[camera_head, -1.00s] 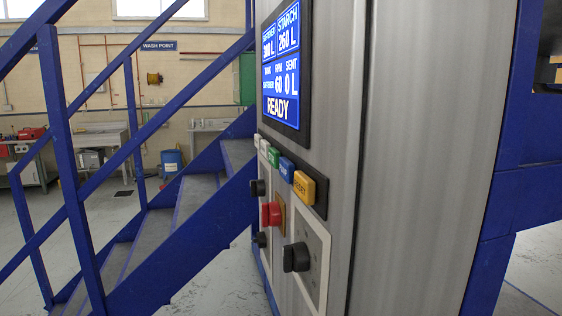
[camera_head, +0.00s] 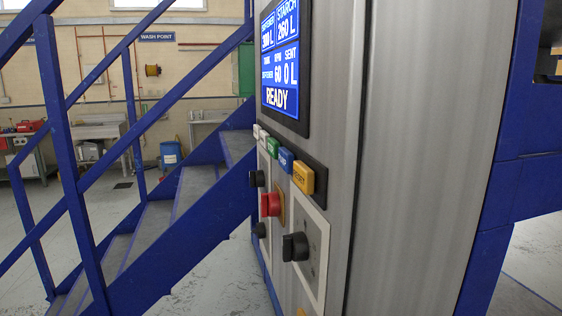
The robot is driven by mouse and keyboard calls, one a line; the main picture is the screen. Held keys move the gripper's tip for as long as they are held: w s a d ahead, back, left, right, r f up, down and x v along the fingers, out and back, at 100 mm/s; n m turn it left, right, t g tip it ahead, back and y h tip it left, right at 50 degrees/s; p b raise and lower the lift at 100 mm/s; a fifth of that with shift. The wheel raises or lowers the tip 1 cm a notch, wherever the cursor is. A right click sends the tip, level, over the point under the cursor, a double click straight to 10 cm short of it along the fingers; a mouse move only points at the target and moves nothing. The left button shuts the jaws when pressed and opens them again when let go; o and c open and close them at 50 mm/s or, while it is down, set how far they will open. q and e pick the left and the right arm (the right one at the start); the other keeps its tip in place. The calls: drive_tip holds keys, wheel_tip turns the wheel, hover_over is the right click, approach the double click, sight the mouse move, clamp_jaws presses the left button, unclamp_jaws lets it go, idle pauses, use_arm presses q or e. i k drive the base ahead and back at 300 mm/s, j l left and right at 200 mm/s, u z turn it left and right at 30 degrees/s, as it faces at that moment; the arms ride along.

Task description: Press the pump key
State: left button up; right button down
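The pump key is the blue key (camera_head: 286,160) in a row of coloured keys on the steel cabinet's face, seen at a steep angle. Its lettering is small but appears to read PUMP. It sits between a green key (camera_head: 271,149) and a yellow key (camera_head: 303,178). Neither of my grippers shows in the view.
Below the keys are a red mushroom button (camera_head: 270,204) and a black knob (camera_head: 295,247) that stick out. A blue stair with railings (camera_head: 180,240) stands close on the left. The steel cabinet side (camera_head: 425,150) fills the right. Grey floor shows between stair and cabinet.

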sight(286, 159)
drive_tip(key=k+j, duration=0.15)
drive_tip(key=j, duration=0.2)
drive_tip(key=k+j+u, duration=0.15)
drive_tip(key=j, duration=0.25)
drive_tip(key=k+j, duration=0.15)
drive_tip(key=j, duration=0.2)
drive_tip(key=k+j+u, duration=0.15)
drive_tip(key=j, duration=0.65)
drive_tip(key=k+u, duration=0.05)
drive_tip(key=k, duration=0.05)
